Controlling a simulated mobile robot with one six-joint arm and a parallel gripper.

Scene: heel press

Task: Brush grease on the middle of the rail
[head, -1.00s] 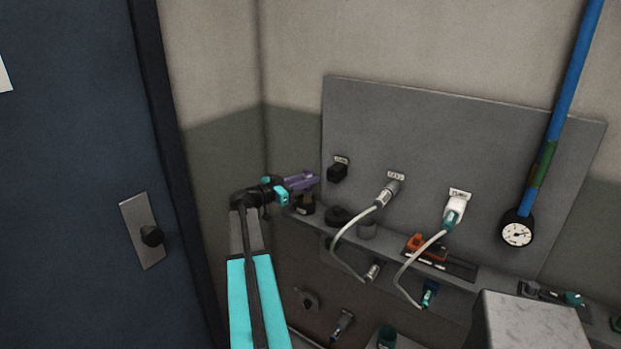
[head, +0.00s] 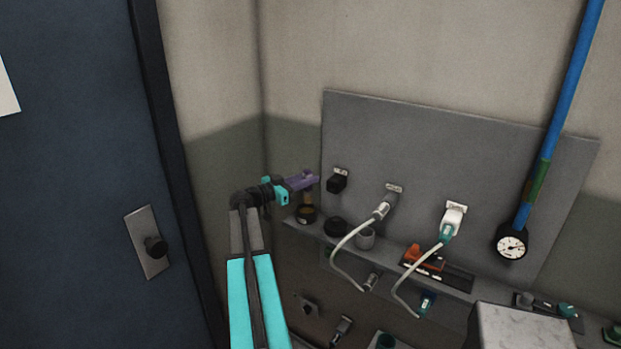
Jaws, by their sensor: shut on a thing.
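My gripper (head: 305,180) has purple jaws and is at the left end of the shelf, just above a small dark pot (head: 306,214) with brownish contents. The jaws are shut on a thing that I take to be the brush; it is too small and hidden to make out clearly. The rail (head: 455,274) is a dark strip on the shelf, right of centre. An orange block (head: 426,256) sits toward its left end. My gripper is well to the left of the rail, apart from it.
A grey panel (head: 450,150) behind the shelf carries a black fitting (head: 337,184) and two pale hoses that hang in front of the shelf. A grey cup (head: 366,238) stands between pot and rail. A gauge (head: 511,243) and a pale block (head: 520,325) are at right.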

